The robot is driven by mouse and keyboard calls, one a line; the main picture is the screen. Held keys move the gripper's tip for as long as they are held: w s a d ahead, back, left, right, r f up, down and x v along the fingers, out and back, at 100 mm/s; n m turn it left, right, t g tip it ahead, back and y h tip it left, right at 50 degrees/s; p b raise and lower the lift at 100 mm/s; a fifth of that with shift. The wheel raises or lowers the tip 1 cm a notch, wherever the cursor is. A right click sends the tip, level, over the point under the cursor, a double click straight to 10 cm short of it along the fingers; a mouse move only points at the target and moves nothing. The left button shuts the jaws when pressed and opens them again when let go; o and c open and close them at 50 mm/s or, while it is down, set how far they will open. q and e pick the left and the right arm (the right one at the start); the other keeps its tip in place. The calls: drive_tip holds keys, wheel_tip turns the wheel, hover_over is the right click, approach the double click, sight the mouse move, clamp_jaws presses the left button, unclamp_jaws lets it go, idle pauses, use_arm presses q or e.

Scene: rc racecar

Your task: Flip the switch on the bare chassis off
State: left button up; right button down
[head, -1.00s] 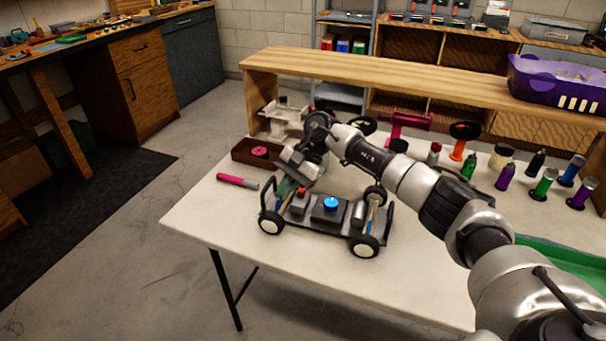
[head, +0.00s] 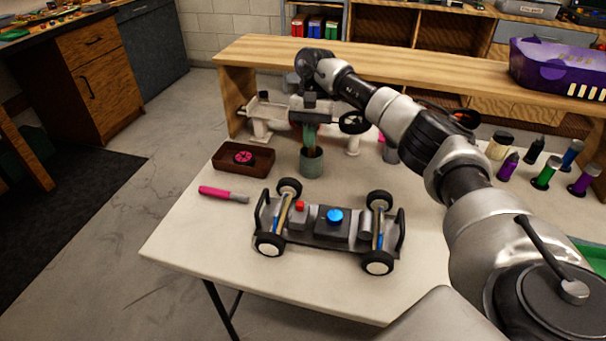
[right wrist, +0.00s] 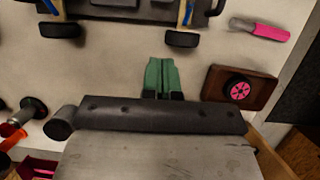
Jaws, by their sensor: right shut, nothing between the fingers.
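The bare chassis (head: 318,241), with black wheels and pale hubs, stands on the white table in the head view. It carries a small red part (head: 299,206) and a blue round knob (head: 335,215); I cannot tell the switch's position. The chassis edge (right wrist: 125,14) is cut off at the top of the right wrist view. My right gripper (head: 309,140), with green fingers, is shut and empty behind the chassis, apart from it. Its fingers also show in the right wrist view (right wrist: 161,75). My left gripper is out of view.
A wooden shelf (head: 400,62) spans the table's back. The front table area is clear.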

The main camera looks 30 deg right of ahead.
sight(299, 205)
drive_tip(key=p+x, duration=0.1)
drive_tip(key=x, duration=0.8)
drive_tip(key=shift+s+f, duration=0.1)
drive_tip(key=shift+f, duration=0.2)
drive_tip(key=shift+s+a+p, duration=0.75)
drive_tip(key=shift+s+a, duration=0.25)
drive_tip(key=shift+a, duration=0.1)
drive_tip(key=shift+s+a+f, duration=0.1)
drive_tip(key=shift+s+a, duration=0.3)
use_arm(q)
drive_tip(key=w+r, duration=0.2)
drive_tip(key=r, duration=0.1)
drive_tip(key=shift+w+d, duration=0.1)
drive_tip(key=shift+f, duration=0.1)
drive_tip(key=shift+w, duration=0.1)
use_arm(e)
drive_tip(key=shift+s+a, duration=1)
